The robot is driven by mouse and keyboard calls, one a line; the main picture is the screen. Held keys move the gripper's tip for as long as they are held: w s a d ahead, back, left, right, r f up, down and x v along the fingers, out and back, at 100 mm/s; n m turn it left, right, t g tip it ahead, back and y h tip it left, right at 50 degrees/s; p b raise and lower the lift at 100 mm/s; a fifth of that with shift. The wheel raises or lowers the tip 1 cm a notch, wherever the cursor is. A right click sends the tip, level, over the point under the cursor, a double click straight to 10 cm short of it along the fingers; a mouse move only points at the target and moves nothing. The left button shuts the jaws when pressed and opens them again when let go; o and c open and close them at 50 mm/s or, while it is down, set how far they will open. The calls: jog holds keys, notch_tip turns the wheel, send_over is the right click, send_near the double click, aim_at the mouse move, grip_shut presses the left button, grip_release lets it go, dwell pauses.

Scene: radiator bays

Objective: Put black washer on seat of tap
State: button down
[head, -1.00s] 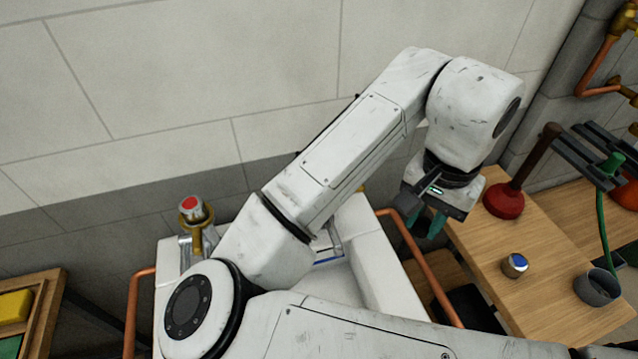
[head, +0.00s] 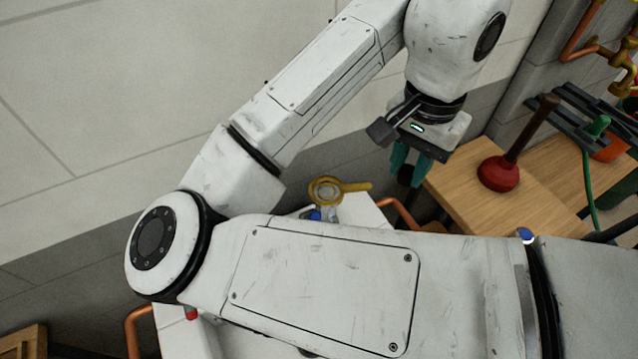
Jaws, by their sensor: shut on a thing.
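My gripper (head: 412,172) has teal fingers pointing down and is shut on a small dark thing (head: 408,178), which looks like the black washer; its shape is mostly hidden by the fingers. It hangs in the air left of the wooden bench. A tap with a brass ring and handle (head: 352,187) shows on the white basin (head: 365,217), below and left of the gripper. A grey body and a blue spot show at the ring. I cannot make out the seat. My arm hides much of the basin.
A red plunger (head: 498,174) stands on the wooden bench (head: 460,185). A blue-topped knob (head: 525,235) shows just above my arm. A copper pipe (head: 398,210) runs between basin and bench. A black rack (head: 585,110) and brass valves (head: 625,55) are at the right.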

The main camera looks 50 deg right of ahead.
jog(key=w+a+f, duration=0.1)
jog(key=w+f, duration=0.4)
jog(key=w, duration=0.4)
send_over(326, 192)
jog(key=f, duration=0.2)
jog(key=s+f, duration=0.1)
jog(key=shift+d+f, duration=0.1)
jog(key=shift+f, duration=0.3)
jog(key=shift+w+f, duration=0.35)
jog(key=shift+f, duration=0.05)
jog(key=shift+w+f, duration=0.15)
jog(key=shift+f, duration=1.55)
jog(key=shift+f+b, duration=0.2)
jog(key=shift+b, duration=0.1)
jog(key=c, duration=0.9)
grip_release()
jog(key=shift+r, duration=0.15)
notch_tip(326, 192, up, 12)
jog(key=shift+r+p, duration=0.1)
jog(key=shift+p, duration=0.35)
jog(key=shift+w, duration=0.1)
